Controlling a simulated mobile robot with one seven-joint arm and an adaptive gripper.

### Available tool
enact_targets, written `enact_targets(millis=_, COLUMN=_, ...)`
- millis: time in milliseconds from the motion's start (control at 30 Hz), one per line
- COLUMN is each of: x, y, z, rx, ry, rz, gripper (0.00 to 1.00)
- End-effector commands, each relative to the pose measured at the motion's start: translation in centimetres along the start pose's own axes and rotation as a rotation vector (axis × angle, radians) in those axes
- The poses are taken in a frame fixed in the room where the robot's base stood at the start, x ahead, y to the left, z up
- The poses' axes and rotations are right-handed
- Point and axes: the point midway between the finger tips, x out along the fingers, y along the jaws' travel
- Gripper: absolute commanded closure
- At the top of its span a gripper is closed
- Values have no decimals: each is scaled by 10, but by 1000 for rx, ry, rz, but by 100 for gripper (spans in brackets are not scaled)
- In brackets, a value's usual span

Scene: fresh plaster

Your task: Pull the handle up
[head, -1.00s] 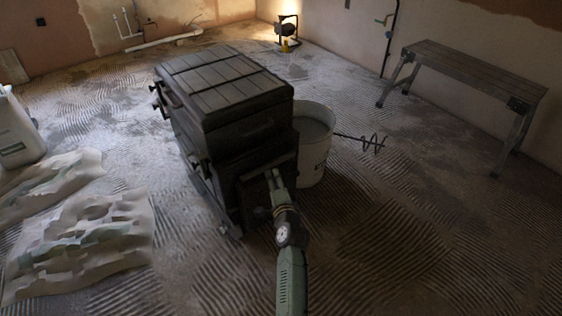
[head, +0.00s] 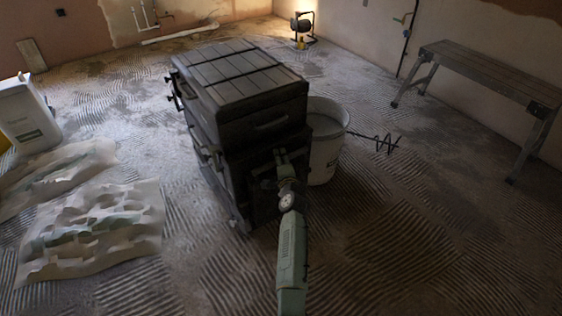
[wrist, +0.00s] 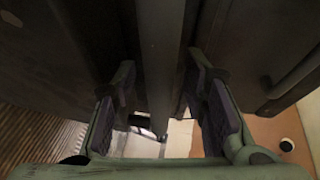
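A dark, stacked tool chest (head: 250,92) stands upright on the floor in the middle of the head view. My gripper (head: 281,155) is at its near face, below the front grip recess of the top section. In the wrist view a dark straight bar (wrist: 160,60), which looks like part of the handle, runs between my two fingers. My gripper (wrist: 164,105) is open around the bar, with a narrow gap visible on each side. The rest of the handle is hidden by my arm and shadow in the head view.
A bench (head: 480,72) is along the right wall. The ridged floor at front right is clear.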

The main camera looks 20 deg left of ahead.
Motion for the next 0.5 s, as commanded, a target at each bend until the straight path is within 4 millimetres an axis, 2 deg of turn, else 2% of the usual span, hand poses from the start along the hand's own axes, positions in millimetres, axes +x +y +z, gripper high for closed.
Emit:
enact_targets(millis=100, x=0, y=0, z=0, rx=0, ry=0, rz=0, gripper=60)
enact_targets(millis=500, x=0, y=0, z=0, rx=0, ry=0, rz=0, gripper=87)
